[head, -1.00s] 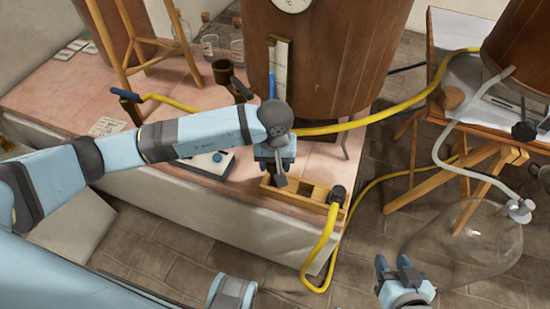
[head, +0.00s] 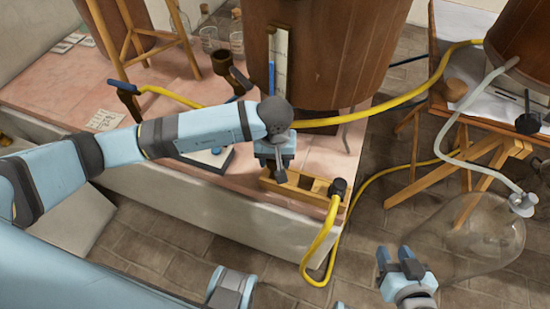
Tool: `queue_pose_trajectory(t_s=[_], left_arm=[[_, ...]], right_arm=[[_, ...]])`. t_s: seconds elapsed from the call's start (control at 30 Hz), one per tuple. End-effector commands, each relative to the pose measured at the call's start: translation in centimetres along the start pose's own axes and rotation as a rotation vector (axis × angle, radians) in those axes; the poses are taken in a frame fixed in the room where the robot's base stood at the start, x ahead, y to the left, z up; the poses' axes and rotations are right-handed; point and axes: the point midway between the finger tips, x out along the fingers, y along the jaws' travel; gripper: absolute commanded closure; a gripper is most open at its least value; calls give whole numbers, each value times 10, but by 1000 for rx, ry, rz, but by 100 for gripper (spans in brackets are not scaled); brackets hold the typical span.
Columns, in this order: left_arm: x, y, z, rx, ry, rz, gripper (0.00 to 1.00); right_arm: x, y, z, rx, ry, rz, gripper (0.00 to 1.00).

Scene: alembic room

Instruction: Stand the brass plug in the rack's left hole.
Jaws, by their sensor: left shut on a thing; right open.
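The wooden rack (head: 311,194) lies near the front edge of the pink-topped bench, with open compartments along its top. My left gripper (head: 281,175) points down over the rack's left part, its fingertips at about the rack's top. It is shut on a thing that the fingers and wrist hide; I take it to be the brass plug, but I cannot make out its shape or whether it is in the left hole. A dark fitting on a yellow hose (head: 339,188) is at the rack's right end. My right gripper (head: 400,262) is open and empty, away from the bench.
A large wooden vat (head: 340,60) stands close behind the rack. The yellow hose hangs over the bench's front edge to the floor. A clear glass vessel (head: 480,240) is right of my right gripper. A white device (head: 208,158) sits behind my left arm.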

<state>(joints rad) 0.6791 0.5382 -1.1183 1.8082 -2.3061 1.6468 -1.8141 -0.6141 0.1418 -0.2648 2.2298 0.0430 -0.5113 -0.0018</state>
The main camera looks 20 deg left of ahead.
Motion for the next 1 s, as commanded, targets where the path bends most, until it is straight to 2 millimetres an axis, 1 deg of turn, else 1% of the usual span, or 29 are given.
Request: queue_pose_trajectory(t_s=[0.43, 1.0], left_arm=[[0, 0, 0, 0, 0, 1, 76], [7, 0, 0, 0, 1, 1, 76]], right_arm=[[0, 0, 1, 0, -1, 1, 57], [3, 0, 6, 1, 0, -1, 57]])
